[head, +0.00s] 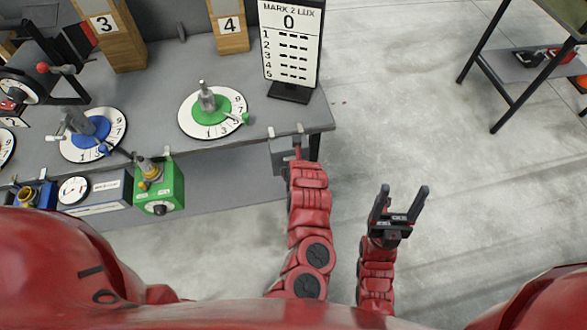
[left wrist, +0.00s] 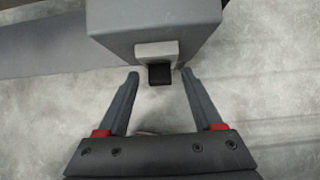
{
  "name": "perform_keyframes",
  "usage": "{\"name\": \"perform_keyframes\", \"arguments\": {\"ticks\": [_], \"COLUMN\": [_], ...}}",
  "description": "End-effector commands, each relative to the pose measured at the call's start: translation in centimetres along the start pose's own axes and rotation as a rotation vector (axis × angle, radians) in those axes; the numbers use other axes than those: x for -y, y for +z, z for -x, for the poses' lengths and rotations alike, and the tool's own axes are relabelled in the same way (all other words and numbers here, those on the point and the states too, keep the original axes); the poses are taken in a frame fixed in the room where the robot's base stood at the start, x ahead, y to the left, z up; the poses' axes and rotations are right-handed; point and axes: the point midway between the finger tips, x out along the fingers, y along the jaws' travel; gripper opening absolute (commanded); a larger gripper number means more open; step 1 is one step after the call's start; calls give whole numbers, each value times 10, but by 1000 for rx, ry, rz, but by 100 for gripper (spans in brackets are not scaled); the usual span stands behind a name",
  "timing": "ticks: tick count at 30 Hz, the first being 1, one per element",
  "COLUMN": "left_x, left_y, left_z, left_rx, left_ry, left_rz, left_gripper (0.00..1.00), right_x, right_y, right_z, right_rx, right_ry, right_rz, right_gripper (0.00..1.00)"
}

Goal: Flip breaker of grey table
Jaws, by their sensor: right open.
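The grey table (head: 172,62) fills the upper left of the head view. A grey box (head: 281,157), which looks like the breaker, hangs at its right front corner. In the left wrist view the box (left wrist: 160,22) is at the top, with a light grey surround and a small black switch (left wrist: 160,76) on its near face. My left gripper (left wrist: 159,73) is open, with one fingertip on each side of the switch, seemingly not touching it. In the head view the left gripper is mostly hidden. My right gripper (head: 403,190) is open and empty over the floor.
On the table are a green dial (head: 228,101), a blue dial (head: 99,140) and a score sign (head: 291,45). A green box (head: 168,190) hangs at the front edge. Another table (head: 519,66) stands far right. The floor between is clear.

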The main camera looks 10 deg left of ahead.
Motion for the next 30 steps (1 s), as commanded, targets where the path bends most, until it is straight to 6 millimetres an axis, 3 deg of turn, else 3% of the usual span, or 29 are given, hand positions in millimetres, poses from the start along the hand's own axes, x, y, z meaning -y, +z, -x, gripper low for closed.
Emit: {"name": "perform_keyframes", "arguments": {"ticks": [11,30], "left_x": [0,2], "left_y": [1,0], "left_z": [14,115], "left_rx": [3,3], "left_ry": [1,-4], "left_rz": [0,0], "left_gripper": [68,68], "right_x": [0,0], "right_y": [0,0], "right_z": [-3,-1], "right_rx": [0,0], "right_ry": [0,0], "right_rz": [0,0], "right_gripper": [68,68]}}
